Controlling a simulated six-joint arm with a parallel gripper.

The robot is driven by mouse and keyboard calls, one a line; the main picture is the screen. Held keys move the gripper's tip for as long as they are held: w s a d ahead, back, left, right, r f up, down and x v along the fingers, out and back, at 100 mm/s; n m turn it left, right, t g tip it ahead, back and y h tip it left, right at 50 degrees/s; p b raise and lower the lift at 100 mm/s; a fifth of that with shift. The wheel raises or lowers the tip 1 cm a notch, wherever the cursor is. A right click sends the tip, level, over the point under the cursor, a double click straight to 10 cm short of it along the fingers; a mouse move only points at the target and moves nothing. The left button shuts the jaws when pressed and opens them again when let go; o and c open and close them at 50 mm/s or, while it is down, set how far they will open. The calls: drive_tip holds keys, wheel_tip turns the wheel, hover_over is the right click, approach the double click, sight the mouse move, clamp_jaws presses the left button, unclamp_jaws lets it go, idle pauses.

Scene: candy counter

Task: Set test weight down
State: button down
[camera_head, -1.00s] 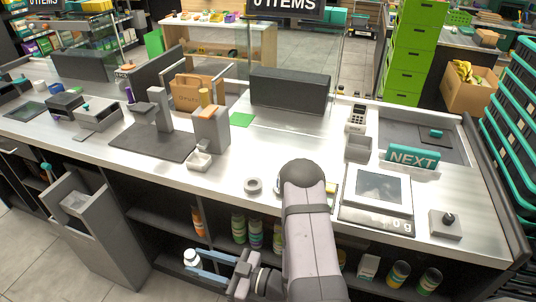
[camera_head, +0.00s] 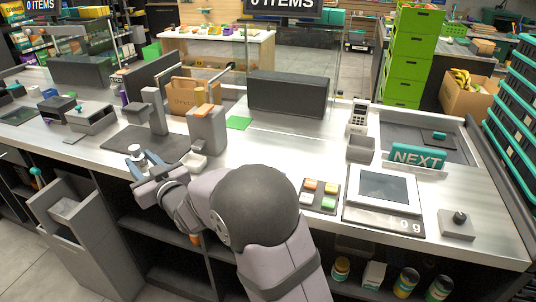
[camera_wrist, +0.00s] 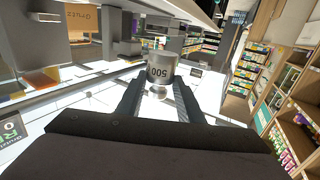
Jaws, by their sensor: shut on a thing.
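The test weight (camera_wrist: 159,68) is a metallic cylinder marked 500. In the wrist view it stands between the two fingertips of my gripper (camera_wrist: 157,86), which is shut on it. In the head view the weight (camera_head: 134,151) is small and pale at the tips of my gripper (camera_head: 143,160), by the front edge of the counter, near the dark mat. I cannot tell whether it touches the counter. A scale (camera_head: 385,190) with a light plate stands at the right of the counter; its display appears to read 0 g.
A dark mat (camera_head: 125,140) with a grey stand lies just beyond my gripper. A grey box dispenser (camera_head: 207,130) stands to its right. A tray of coloured blocks (camera_head: 320,195) lies left of the scale. The counter's middle (camera_head: 275,150) is clear.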

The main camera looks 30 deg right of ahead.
drive_tip(key=w+d+r+m+g+h, duration=0.2)
drive_tip(key=d+r+m+h, duration=0.45)
drive_tip(key=d+h, duration=0.3)
drive_tip(key=w+d+r+m+g+h, duration=0.1)
drive_tip(key=d+r+m+g+h, duration=0.1)
drive_tip(key=d+r+m+h, duration=0.7)
drive_tip(key=s+d+f+g+h, duration=0.2)
drive_tip(key=d+f+g, duration=0.25)
drive_tip(key=d, duration=0.35)
drive_tip(key=shift+s+d+f+m+g+h, duration=0.4)
drive_tip(key=shift+d+f, duration=0.3)
drive_tip(key=shift+f, duration=2.45)
drive_tip(key=shift+s+d+f+m+g+h, duration=0.35)
drive_tip(key=shift+d+f+g, duration=0.3)
drive_tip(key=shift+f, duration=2.55)
drive_tip(key=shift+s+d+f+m+g+h, duration=0.2)
drive_tip(key=shift+s+d+f+m+g, duration=0.35)
drive_tip(key=shift+f, duration=2.6)
drive_tip(key=shift+d+f, duration=0.15)
drive_tip(key=c, duration=1.2)
unclamp_jaws()
